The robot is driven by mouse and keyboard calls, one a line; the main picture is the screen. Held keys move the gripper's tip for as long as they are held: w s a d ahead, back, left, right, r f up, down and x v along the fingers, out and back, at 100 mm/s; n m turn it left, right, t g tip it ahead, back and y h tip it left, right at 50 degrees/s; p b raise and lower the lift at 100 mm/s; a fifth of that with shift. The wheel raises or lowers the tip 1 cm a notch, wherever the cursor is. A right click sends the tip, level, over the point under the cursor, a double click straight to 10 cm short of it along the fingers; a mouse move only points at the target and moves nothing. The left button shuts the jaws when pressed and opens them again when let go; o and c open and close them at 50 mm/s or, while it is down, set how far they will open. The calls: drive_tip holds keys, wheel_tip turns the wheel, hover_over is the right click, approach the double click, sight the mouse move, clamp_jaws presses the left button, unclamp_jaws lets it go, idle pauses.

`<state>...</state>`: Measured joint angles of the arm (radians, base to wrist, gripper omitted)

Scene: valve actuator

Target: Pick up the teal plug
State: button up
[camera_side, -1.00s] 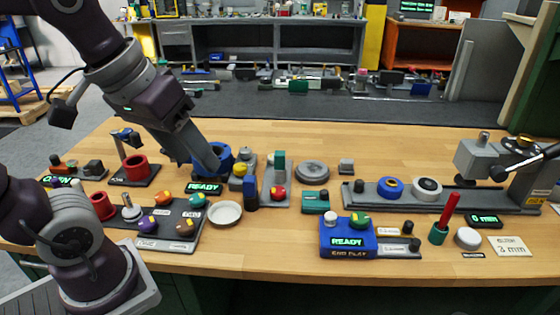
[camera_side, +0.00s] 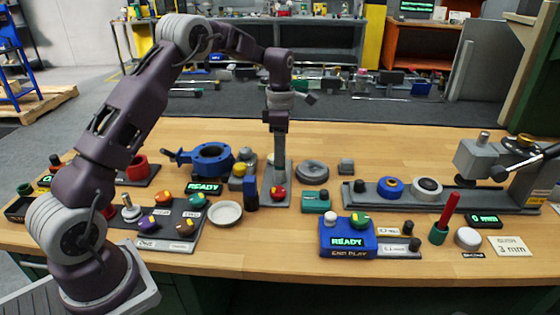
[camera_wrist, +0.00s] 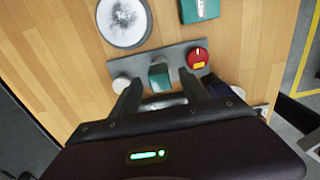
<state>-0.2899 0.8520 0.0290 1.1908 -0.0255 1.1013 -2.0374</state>
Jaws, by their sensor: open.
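The teal plug (camera_wrist: 158,75) stands on a grey plate (camera_wrist: 178,62) in the wrist view. A red button (camera_wrist: 197,56) is on the same plate to its right, and a pale round knob (camera_wrist: 121,83) is to its left. My gripper (camera_wrist: 160,82) is open and empty, pointing down, with one finger to each side of the plug in the picture. I cannot tell how far the fingertips are above it. In the side view, my gripper (camera_side: 278,140) hangs over the grey plate (camera_side: 267,192) and hides the plug.
A grey disc (camera_side: 312,171) and a teal box (camera_side: 315,201) stand right of the plate. A blue valve body (camera_side: 211,158), a yellow-topped part (camera_side: 239,170) and a dark blue block (camera_side: 251,193) are to its left. A white dish (camera_side: 225,213) lies in front.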

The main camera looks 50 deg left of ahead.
drive_tip(key=shift+f, duration=0.85)
clamp_jaws()
drive_tip(key=shift+r, duration=0.1)
wheel_tip(320, 180, up, 10)
drive_tip(key=shift+f, duration=0.1)
